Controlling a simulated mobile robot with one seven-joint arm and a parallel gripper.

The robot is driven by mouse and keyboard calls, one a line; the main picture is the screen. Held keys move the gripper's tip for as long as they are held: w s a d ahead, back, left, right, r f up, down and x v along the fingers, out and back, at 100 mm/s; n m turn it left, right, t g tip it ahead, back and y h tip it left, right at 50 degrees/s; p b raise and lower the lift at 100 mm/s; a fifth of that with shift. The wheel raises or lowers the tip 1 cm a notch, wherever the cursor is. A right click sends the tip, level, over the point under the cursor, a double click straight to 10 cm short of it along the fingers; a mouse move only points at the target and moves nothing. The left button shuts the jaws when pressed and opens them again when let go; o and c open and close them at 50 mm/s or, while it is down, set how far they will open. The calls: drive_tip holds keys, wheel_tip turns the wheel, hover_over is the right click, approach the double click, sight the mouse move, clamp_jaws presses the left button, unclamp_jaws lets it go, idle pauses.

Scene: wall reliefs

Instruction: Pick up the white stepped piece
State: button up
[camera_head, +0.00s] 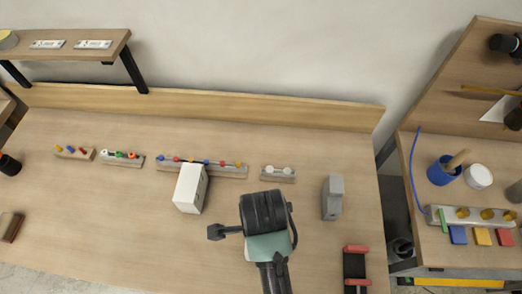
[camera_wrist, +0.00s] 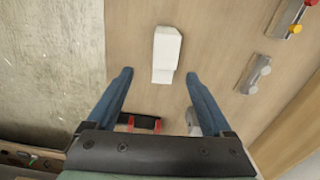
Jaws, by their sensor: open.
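The white stepped piece (camera_head: 190,188) lies on the wooden workbench left of my arm in the head view. In the wrist view, the white piece (camera_wrist: 167,50) is ahead of my fingertips, with a narrower step at its near end. My gripper (camera_wrist: 158,76) is open, with two blue fingers spread apart and nothing between them gripped. In the head view my wrist (camera_head: 264,215) is right of the white piece, clear of it, and hides my fingers.
A grey block (camera_head: 332,198) and a black piece with red ends (camera_head: 355,268) lie to the right. Racks with coloured knobs (camera_head: 202,168) and a rack with two white knobs (camera_head: 278,175) line the bench's back. Bare wood (camera_head: 120,210) lies left of the white piece.

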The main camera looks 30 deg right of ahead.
wheel_tip(320, 180, down, 5)
drive_tip(key=shift+f+p, duration=0.1)
drive_tip(key=shift+p, duration=0.2)
drive_tip(key=shift+w+d+f+p, duration=0.15)
drive_tip(key=shift+f+p, duration=0.1)
drive_tip(key=shift+f, duration=1.1)
drive_tip(key=shift+w+d+f+p, duration=0.15)
drive_tip(key=shift+f+p, duration=0.1)
drive_tip(key=shift+f, duration=1.05)
drive_tip(key=shift+c, duration=0.2)
clamp_jaws()
